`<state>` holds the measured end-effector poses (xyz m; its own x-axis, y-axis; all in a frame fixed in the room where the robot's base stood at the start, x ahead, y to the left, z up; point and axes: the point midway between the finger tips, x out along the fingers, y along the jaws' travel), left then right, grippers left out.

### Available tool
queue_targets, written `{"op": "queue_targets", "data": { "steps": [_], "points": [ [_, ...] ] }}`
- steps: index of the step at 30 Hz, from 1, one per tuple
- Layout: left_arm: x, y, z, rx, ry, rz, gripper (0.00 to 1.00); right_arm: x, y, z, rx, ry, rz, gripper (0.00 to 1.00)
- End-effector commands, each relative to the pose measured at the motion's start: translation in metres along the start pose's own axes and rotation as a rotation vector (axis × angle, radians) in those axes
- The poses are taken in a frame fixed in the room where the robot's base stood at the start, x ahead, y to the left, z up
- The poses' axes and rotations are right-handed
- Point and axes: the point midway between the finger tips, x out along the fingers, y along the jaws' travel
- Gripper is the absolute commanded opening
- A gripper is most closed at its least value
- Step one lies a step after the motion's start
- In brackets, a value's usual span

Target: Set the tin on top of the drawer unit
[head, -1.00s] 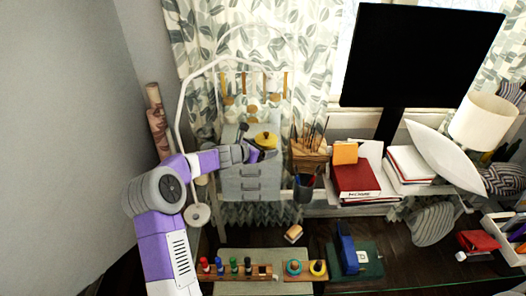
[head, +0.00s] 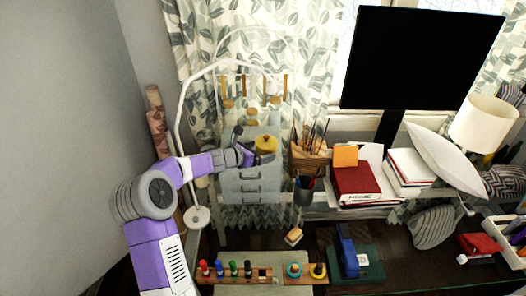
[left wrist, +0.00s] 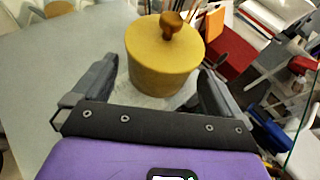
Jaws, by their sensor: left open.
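The tin (head: 266,144) is yellow and round with a knobbed lid. It stands upright on top of the grey drawer unit (head: 245,187). In the left wrist view the tin (left wrist: 165,62) sits just ahead of my open gripper, with a brown knob on its lid. My left gripper (head: 250,147) has its fingers spread and empty, at the near side of the tin; in the left wrist view the fingers (left wrist: 158,92) are to either side of the tin's near part. I cannot tell whether they touch it. My right gripper is not in view.
A wooden holder (head: 309,158) and a dark pen cup (head: 304,191) stand right of the drawer unit. A red book (head: 355,180) and papers lie further right. A white lamp arm (head: 182,125) rises at the left. Markers on a wooden rack (head: 235,273) are in front.

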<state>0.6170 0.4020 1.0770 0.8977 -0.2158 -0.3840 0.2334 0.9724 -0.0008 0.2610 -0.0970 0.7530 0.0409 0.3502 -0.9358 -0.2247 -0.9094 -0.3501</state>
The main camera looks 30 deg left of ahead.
Motion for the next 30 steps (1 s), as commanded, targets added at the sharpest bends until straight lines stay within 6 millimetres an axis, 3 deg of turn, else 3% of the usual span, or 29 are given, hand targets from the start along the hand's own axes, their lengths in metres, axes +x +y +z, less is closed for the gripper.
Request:
{"op": "queue_targets", "data": {
  "steps": [6,13,18,30],
  "points": [
    [-0.048,0.001,0.000,0.002,0.000,0.004,1.00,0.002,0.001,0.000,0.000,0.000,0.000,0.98],
    [-0.083,0.000,0.000,0.001,0.000,0.001,1.00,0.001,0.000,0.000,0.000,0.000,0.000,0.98],
    [-0.093,0.000,0.000,0.000,0.000,0.000,1.00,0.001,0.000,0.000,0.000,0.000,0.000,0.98],
    [-0.093,0.000,0.000,0.000,0.000,0.000,1.00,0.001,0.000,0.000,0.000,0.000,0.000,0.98]
  ]
}}
